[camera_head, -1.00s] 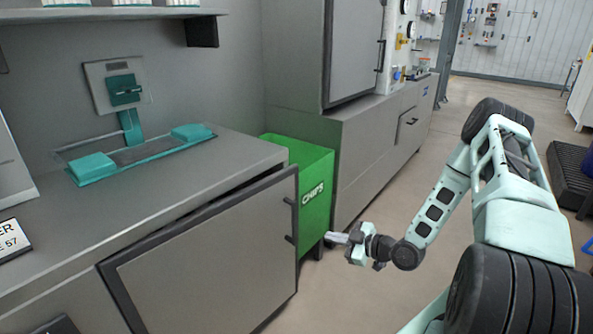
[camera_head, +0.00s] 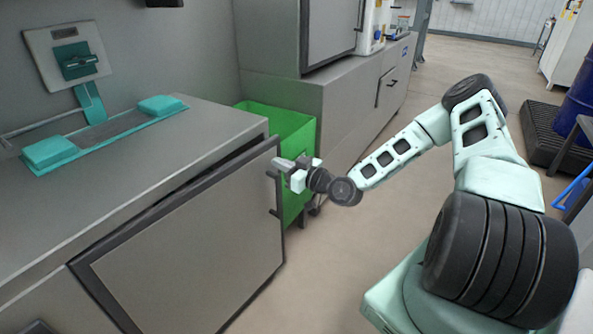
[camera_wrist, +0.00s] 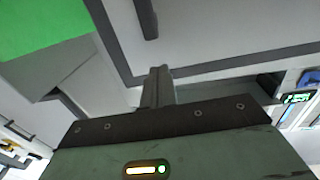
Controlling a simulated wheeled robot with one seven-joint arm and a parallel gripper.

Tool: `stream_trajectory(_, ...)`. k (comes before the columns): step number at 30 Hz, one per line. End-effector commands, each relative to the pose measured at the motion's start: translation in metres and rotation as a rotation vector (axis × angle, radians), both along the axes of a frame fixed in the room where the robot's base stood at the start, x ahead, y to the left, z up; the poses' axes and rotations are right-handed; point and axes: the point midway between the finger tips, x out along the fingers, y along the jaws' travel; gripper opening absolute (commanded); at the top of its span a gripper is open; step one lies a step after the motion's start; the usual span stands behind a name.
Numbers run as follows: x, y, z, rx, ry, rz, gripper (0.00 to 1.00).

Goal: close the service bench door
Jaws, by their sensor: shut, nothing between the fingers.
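The service bench door (camera_head: 190,245) is a grey panel in a dark frame on the front of the bench (camera_head: 205,135). It stands ajar, with a dark gap along its top edge towards its right end. Its dark handle (camera_head: 273,192) is near the right edge. My gripper (camera_head: 279,166) is shut and empty at the door's upper right edge, beside the top of the handle. In the wrist view my shut fingers (camera_wrist: 158,84) point at the door's frame, with the door panel (camera_wrist: 225,22) and handle (camera_wrist: 147,17) beyond. I cannot tell whether they touch.
A green bin (camera_head: 290,130) stands just right of the bench, behind my gripper; it also shows in the wrist view (camera_wrist: 40,25). A teal fixture (camera_head: 110,135) sits on the bench top. Another grey cabinet (camera_head: 345,125) lies beyond the bin. Open floor lies right of the door.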

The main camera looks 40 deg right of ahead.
Motion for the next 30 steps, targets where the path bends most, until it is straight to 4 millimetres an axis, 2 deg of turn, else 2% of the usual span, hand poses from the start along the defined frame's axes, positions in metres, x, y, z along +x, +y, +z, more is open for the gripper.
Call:
stream_trajectory(3,0.016,0.004,0.000,-0.001,-0.001,0.000,0.00)
stream_trajectory(7,0.025,0.007,0.000,0.000,-0.001,-0.001,0.00)
stream_trajectory(20,0.030,0.008,0.000,-0.001,0.000,0.000,0.00)
stream_trajectory(30,0.079,0.020,-0.001,-0.004,-0.002,0.000,0.00)
